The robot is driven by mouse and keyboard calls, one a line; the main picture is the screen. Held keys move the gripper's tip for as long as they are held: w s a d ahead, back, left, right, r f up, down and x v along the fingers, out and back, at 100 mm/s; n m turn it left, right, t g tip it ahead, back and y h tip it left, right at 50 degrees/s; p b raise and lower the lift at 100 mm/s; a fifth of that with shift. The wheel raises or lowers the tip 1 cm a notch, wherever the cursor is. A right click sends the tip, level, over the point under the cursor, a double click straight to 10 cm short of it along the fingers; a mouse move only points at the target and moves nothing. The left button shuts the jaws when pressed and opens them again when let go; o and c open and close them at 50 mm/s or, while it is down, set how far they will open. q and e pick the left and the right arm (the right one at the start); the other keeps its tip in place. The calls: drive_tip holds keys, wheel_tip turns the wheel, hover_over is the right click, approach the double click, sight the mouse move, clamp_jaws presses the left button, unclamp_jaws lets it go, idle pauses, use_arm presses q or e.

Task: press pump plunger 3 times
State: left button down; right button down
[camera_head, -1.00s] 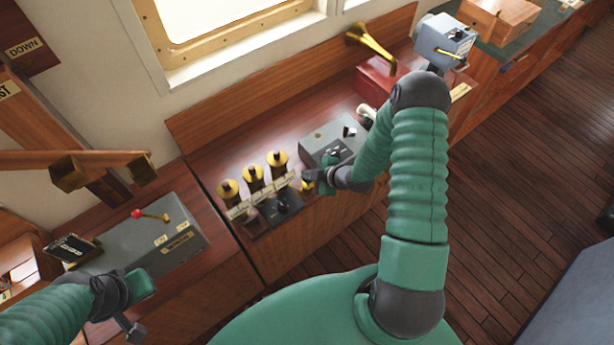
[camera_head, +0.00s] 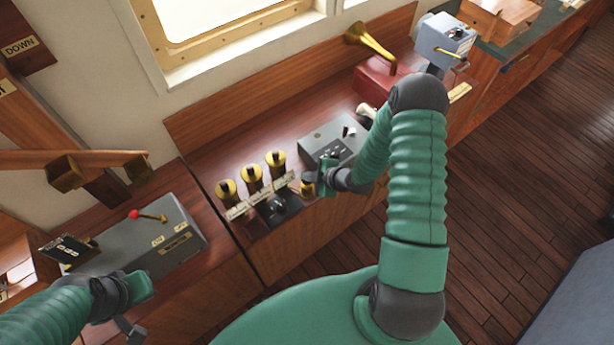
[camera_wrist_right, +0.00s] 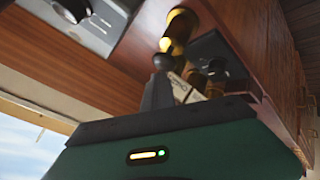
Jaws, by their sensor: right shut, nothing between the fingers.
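A small brass knob (camera_head: 306,187), which looks like the pump plunger, stands near the counter's front edge, right of a dark panel. In the right wrist view a brass cylinder with a rounded top (camera_wrist_right: 179,26) stands just beyond the fingers and looks like the same part. My right gripper (camera_head: 316,184) is shut and empty, close beside the knob. Its dark fingers show in the wrist view (camera_wrist_right: 159,82); I cannot tell whether they touch the brass. My left gripper (camera_head: 130,318) hangs at lower left, away from the knob; its jaws are unclear.
Several labelled brass fittings (camera_head: 252,175) stand in a row behind the dark panel (camera_head: 279,208). A grey control box (camera_head: 325,137) sits behind my right gripper. A grey box with a red-tipped lever (camera_head: 165,245) is at left. A brass horn (camera_head: 369,43) is at the back.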

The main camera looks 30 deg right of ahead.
drive_tip(key=shift+f+b, duration=0.65)
drive_tip(key=shift+f, duration=0.1)
idle(0.4)
drive_tip(key=shift+r, duration=0.1)
drive_tip(key=shift+d+r+p, duration=0.15)
drive_tip(key=shift+r+p, duration=0.5)
drive_tip(key=shift+r, duration=0.1)
drive_tip(key=shift+d+r+p, duration=0.1)
drive_tip(key=shift+r+p, duration=0.5)
drive_tip(key=shift+r, duration=0.15)
drive_tip(key=shift+d+r+p, duration=0.2)
drive_tip(key=shift+r+p, duration=0.1)
drive_tip(key=shift+r, duration=0.1)
wheel_tip(320, 180, up, 5)
drive_tip(key=p, duration=0.3)
drive_tip(key=shift+a+p, duration=0.1)
drive_tip(key=shift+p, duration=0.3)
